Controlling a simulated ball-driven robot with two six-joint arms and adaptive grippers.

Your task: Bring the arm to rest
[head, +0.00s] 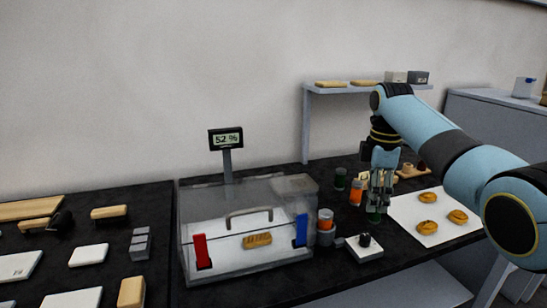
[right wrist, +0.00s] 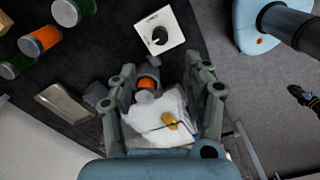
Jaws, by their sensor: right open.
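My right arm reaches in from the right in the head view. Its right gripper (head: 378,204) hangs pointing down over the dark counter, beside the white dial box. In the right wrist view the right gripper (right wrist: 165,78) has its fingers spread, with nothing held between them. My left gripper is not seen.
A clear lidded chamber (head: 228,262) holds a golden fragment (head: 257,240); its display (head: 226,139) reads 52 %. The dial box (head: 364,248) and an orange jar (head: 325,219) stand right of it. A white sheet (head: 408,213) bears three golden pieces. A shelf (head: 345,90) stands behind.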

